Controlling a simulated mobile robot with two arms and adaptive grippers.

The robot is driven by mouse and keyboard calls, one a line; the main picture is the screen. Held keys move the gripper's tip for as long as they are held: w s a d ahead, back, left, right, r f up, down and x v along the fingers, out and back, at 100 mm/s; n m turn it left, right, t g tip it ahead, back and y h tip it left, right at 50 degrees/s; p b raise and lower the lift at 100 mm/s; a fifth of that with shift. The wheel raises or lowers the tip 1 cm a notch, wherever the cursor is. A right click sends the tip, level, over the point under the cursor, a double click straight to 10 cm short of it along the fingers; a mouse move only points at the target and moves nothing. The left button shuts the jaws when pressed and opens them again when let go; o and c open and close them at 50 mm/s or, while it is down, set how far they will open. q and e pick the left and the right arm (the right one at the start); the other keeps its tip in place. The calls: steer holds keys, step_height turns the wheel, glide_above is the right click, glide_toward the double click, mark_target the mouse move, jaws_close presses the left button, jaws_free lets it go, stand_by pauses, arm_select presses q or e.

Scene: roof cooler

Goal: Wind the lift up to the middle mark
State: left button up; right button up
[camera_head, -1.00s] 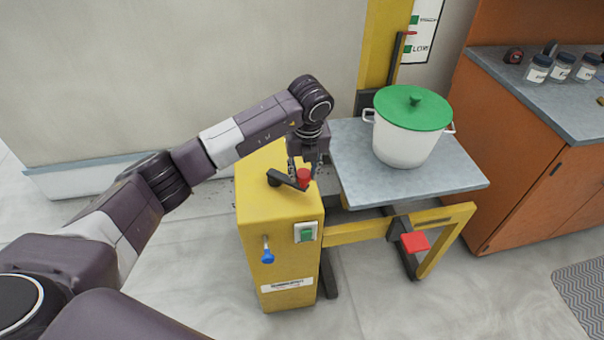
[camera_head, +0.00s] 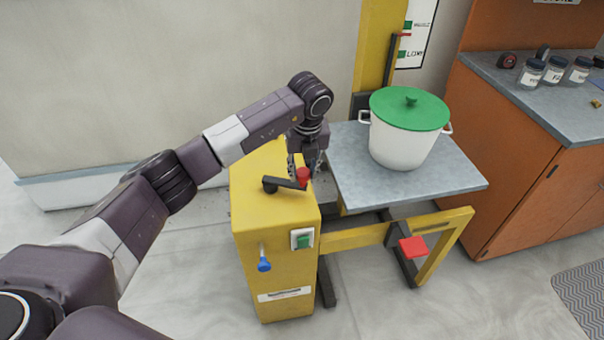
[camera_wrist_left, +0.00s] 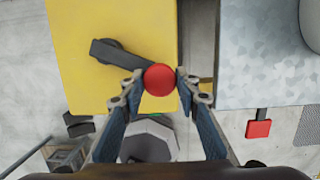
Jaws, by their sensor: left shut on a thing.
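My left gripper (camera_head: 304,168) is shut on the red knob (camera_head: 303,174) of the black crank (camera_head: 284,183) on top of the yellow lift housing (camera_head: 272,218). The left wrist view shows the fingers on both sides of the red knob (camera_wrist_left: 160,79), with the crank arm (camera_wrist_left: 117,53) running up and left. The grey lift platform (camera_head: 450,181) carries a white pot (camera_head: 402,145) with a green lid. A red pointer (camera_head: 404,35) on the yellow mast (camera_head: 371,50) stands between the LOW mark (camera_head: 402,54) and the green mark above it (camera_head: 408,25). My right gripper is out of view.
A green button (camera_head: 303,241) and a blue-knobbed lever (camera_head: 264,264) are on the housing front. A red pedal (camera_head: 412,247) sits low by the yellow frame. An orange cabinet (camera_head: 520,190) with several jars stands at right.

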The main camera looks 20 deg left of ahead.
arm_select(q)
steer(key=shift+w+r, duration=0.25)
steer(key=shift+w, duration=0.65)
steer(key=shift+w+a+b, duration=0.2)
steer(key=shift+w+b, duration=0.2)
steer(key=shift+w, duration=0.1)
steer(key=shift+w+a+b, duration=0.15)
steer(key=shift+w+b, duration=0.25)
steer(key=shift+w, duration=0.05)
